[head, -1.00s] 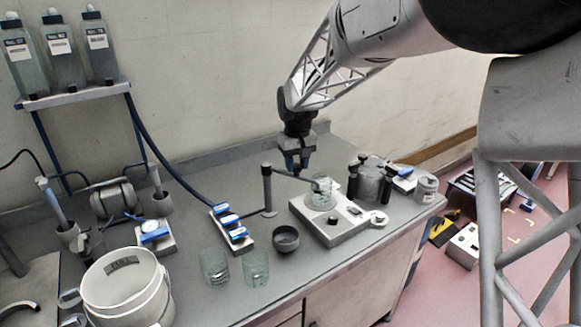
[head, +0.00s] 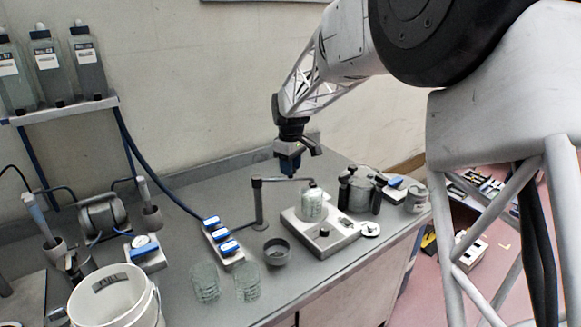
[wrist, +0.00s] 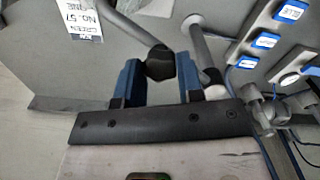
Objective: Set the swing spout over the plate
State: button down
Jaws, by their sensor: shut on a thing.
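The swing spout (head: 276,181) is a grey upright post with a thin level arm, standing left of the plate. Its tip appears just above the back rim of a clear beaker (head: 313,208). The beaker stands on the plate (head: 343,233), a pale box with a dark dial in front. My gripper (head: 290,165) points down at the spout's arm, between post and tip. In the wrist view, the blue fingers (wrist: 160,80) stand either side of a black knob (wrist: 160,62) on a grey tube. Finger contact is hard to see there.
A lidded pot (head: 360,193) with black-handled clamps crowds the plate's back right. A white bucket (head: 115,300) is front left.

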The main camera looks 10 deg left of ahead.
jog(key=shift+w, duration=0.1)
jog(key=c, duration=0.8)
grip_release()
jog(key=shift+o, duration=0.2)
jog(key=shift+r, duration=3.9)
